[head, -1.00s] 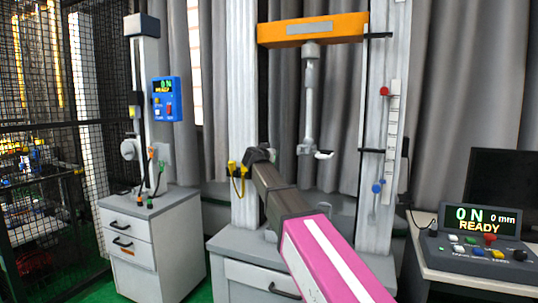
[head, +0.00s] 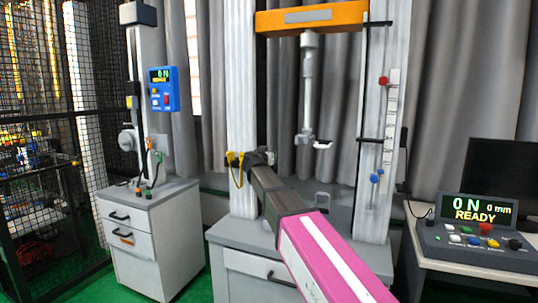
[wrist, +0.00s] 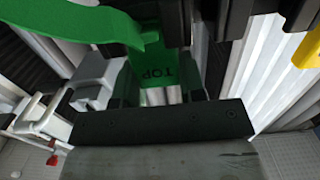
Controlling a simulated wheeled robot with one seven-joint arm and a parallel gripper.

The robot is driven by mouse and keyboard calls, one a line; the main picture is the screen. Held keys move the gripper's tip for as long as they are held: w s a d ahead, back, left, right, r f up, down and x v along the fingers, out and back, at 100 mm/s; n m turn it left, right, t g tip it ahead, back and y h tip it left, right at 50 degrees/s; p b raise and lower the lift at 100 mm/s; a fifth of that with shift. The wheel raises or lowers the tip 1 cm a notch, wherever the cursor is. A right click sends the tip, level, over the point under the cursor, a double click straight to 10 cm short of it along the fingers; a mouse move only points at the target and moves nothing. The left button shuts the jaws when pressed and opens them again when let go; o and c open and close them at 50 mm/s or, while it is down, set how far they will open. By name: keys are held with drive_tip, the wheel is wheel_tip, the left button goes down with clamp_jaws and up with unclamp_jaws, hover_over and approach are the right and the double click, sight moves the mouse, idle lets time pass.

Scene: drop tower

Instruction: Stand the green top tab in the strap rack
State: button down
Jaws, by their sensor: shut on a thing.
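The green top tab (wrist: 158,72), lettered TOP, is held between the dark fingers of my gripper (wrist: 160,95) in the wrist view. Its curved green strap (wrist: 75,20) runs off to the upper left. In the head view my gripper (head: 262,158) is at the left column of the test frame, and the tab cannot be made out there. The dark strap rack (wrist: 215,15) seems to be the black block just beyond the tab; whether they touch is unclear. A yellow tab (wrist: 307,50) shows to the right, and yellow pieces (head: 235,160) hang at the column in the head view.
An orange crosshead (head: 312,18) spans the frame, with a hanging grey rod and hook (head: 310,90) to the right of my gripper. A control console (head: 478,235) reads READY. A grey cabinet (head: 155,240) stands left, beside a mesh fence (head: 45,120).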

drive_tip(key=c, duration=0.6)
unclamp_jaws()
drive_tip(key=v, duration=1.1)
drive_tip(key=shift+f, duration=0.1)
